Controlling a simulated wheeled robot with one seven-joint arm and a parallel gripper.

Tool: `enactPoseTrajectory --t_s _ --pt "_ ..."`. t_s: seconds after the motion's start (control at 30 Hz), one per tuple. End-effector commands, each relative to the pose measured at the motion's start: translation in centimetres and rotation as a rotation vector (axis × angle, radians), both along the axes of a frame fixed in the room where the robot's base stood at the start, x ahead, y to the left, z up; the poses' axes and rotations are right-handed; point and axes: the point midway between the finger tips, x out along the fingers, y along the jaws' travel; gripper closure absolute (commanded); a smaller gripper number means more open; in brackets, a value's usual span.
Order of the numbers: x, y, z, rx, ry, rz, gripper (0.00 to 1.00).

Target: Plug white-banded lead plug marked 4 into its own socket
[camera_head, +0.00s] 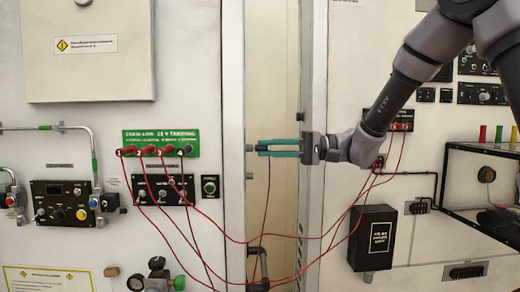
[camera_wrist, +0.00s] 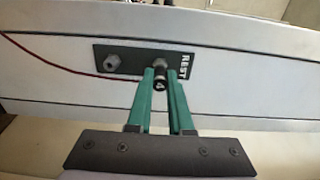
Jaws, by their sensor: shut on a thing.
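My gripper (camera_head: 262,148) has teal fingers shut on a dark plug, pointing left at the side of the left cabinet. In the wrist view the fingers (camera_wrist: 165,80) hold the plug marked 4 (camera_wrist: 160,84) between their tips. The plug lines up with the right-hand holder of the dark REST plate (camera_wrist: 130,62); I cannot tell whether it is seated there or apart. Its white band is hard to make out. The green-labelled board (camera_head: 160,143) carries several sockets in a row.
Red leads (camera_head: 215,222) hang in loops between the green board and the right panel (camera_head: 401,120). A grey holder (camera_wrist: 112,65) on the REST plate is empty. A black box (camera_head: 371,238) is at the lower right. A recess (camera_head: 274,70) lies between the cabinets.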

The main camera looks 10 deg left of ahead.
Motion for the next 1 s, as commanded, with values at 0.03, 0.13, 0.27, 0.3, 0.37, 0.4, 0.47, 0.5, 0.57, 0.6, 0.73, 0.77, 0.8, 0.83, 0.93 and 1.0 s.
enactPoseTrajectory --t_s 0.03,0.13,0.27,0.3,0.37,0.4,0.47,0.5,0.57,0.6,0.73,0.77,0.8,0.83,0.93,1.0 --pt "0.2 -0.3 0.0 0.000 0.000 -0.003 1.00" --pt "0.3 -0.7 0.0 -0.001 0.000 -0.003 1.00" --pt "0.4 -1.2 0.0 -0.001 -0.001 -0.003 1.00" --pt "0.4 -1.3 0.0 -0.001 0.000 -0.002 1.00" --pt "0.5 -1.6 0.0 -0.001 0.000 -0.002 1.00" --pt "0.5 -1.7 0.0 -0.001 0.000 -0.002 1.00" --pt "0.6 -2.0 0.0 -0.001 0.001 -0.002 1.00" --pt "0.6 -2.1 0.0 0.000 0.001 -0.002 1.00" --pt "0.7 -2.3 0.0 0.000 0.000 -0.002 1.00" --pt "0.7 -2.5 0.0 -0.001 0.000 -0.002 1.00" --pt "0.8 -3.0 0.0 -0.001 0.000 -0.001 1.00" --pt "0.9 -3.1 0.0 -0.001 0.000 -0.002 1.00" --pt "0.9 -3.3 0.0 0.000 0.001 -0.002 1.00" --pt "0.9 -3.4 0.0 0.000 0.001 -0.002 1.00" --pt "1.0 -3.8 0.0 -0.001 0.000 -0.002 1.00" --pt "1.1 -4.0 0.0 -0.001 0.000 -0.001 1.00"
